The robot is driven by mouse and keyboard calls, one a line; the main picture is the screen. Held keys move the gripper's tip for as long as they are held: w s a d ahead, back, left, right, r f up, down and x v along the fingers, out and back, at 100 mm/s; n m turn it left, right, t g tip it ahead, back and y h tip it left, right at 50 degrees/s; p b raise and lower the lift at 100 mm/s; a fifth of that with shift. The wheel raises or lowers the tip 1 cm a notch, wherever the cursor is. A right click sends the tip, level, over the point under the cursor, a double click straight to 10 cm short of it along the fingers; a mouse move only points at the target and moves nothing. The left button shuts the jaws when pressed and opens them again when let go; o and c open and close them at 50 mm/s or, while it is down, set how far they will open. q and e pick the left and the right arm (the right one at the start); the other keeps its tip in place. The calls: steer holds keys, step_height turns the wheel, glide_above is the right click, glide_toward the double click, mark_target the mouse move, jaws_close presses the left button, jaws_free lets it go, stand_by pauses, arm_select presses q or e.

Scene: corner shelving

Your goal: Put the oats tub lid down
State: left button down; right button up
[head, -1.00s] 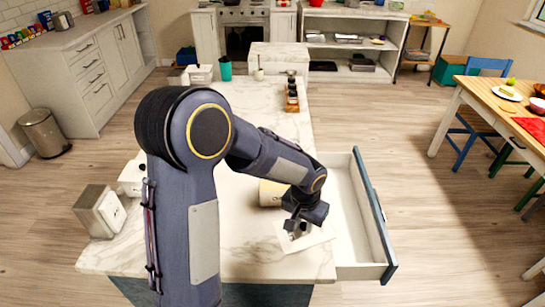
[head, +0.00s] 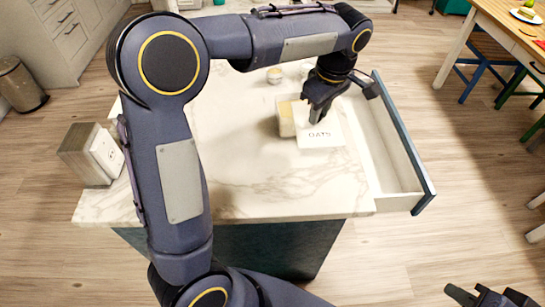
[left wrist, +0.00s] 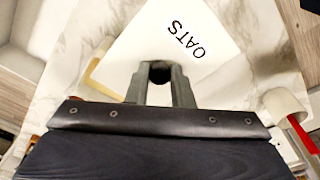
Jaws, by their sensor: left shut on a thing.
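The white square oats tub lid (head: 332,130), marked OATS, is beside the cream-coloured tub (head: 286,119) on the marble counter. My left gripper (head: 317,118) comes down over the lid and is shut on it. In the left wrist view the closed fingers (left wrist: 161,75) stand against the white lid (left wrist: 150,40), with the word OATS beyond them. I cannot tell whether the lid touches the counter. My right gripper (head: 490,297) shows at the bottom right, partly cut off, clear of the counter; its opening is unclear.
An open, empty-looking drawer (head: 385,150) juts out on the right of the counter. The counter's front area (head: 250,195) is bare.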

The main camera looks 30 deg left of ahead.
arm_select(q)
steer(key=s+a+f+b, duration=0.1)
steer(key=s+a+f, duration=0.6)
steer(key=a+f, duration=0.1)
steer(key=shift+s+f, duration=0.1)
steer(key=shift+s, duration=0.3)
steer(key=f, duration=0.3)
steer(key=shift+s+a+f, duration=0.1)
steer(key=shift+s+a, duration=0.2)
steer(key=shift+a, duration=0.05)
steer(key=shift+f, duration=0.35)
steer(key=shift+f+b, duration=0.15)
steer(key=shift+b, duration=0.25)
steer(key=c, duration=1.3)
jaws_free()
